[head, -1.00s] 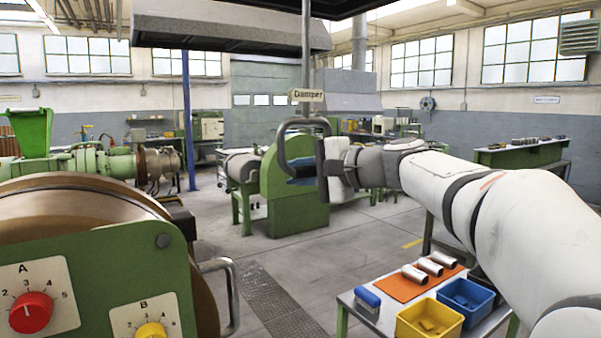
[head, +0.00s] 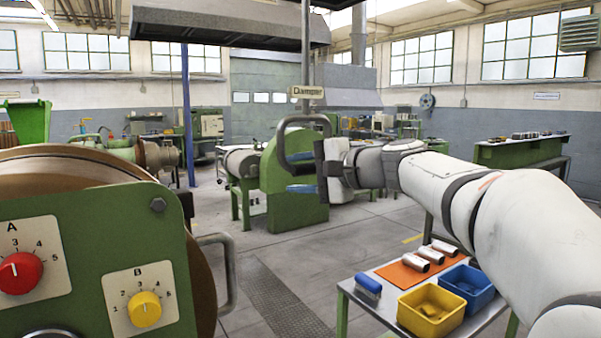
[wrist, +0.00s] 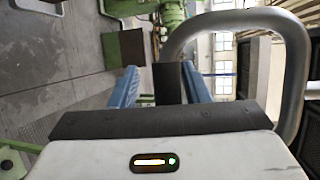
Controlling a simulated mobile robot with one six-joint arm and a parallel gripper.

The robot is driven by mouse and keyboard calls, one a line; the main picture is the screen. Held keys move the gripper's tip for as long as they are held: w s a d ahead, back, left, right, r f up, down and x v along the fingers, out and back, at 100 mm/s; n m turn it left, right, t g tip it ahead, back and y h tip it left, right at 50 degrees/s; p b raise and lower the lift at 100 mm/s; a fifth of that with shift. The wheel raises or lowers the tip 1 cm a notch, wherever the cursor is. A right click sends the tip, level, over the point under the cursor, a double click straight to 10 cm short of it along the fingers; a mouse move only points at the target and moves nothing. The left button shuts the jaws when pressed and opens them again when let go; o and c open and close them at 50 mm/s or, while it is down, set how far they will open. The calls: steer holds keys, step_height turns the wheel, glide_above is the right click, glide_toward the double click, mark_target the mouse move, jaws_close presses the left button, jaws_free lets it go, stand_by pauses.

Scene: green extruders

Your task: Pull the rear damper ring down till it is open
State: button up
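The damper ring (head: 283,138) is a grey, rounded tube loop hanging from a vertical rod under a sign reading "Damper" (head: 306,92). In the wrist view the ring (wrist: 292,45) curves across the upper right. My gripper (head: 290,172) is at the ring's lower end, with one blue finger above the other. In the wrist view the two blue fingers of my gripper (wrist: 163,88) stand apart. The ring's dark lower bar appears to lie between them, with visible gaps beside it. The damper itself is not identifiable.
A green panel (head: 85,265) with red knob A (head: 20,272) and yellow knob B (head: 145,309) is close at left. A table at lower right holds yellow (head: 433,327) and blue (head: 470,300) bins. A green machine (head: 290,205) stands behind my gripper; open floor lies between.

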steer(key=shift+r, duration=0.15)
steer(key=v, duration=0.8)
steer(key=shift+b, duration=0.4)
steer(key=s+d+f+n+g+h+p, duration=0.1)
steer(key=s+f+g+h+p, duration=0.15)
steer(key=s+f, duration=0.45)
steer(key=s+d+f+n+g+h+p, duration=0.1)
steer(key=s+d+f+h, duration=0.2)
steer(key=f, duration=0.9)
steer(key=s+d+f+n+g+h+p, duration=0.1)
steer(key=s+d+f+n+h, duration=0.4)
steer(key=s+f, duration=0.7)
steer(key=d+f+g+h, duration=0.1)
steer(key=d+h, duration=0.1)
steer(key=shift+s+h, duration=0.35)
steer(key=shift+s, duration=0.05)
steer(key=shift+d+f+g, duration=0.1)
steer(key=shift+f+g, duration=0.05)
steer(key=shift+g, duration=0.1)
steer(key=shift+c, duration=0.6)
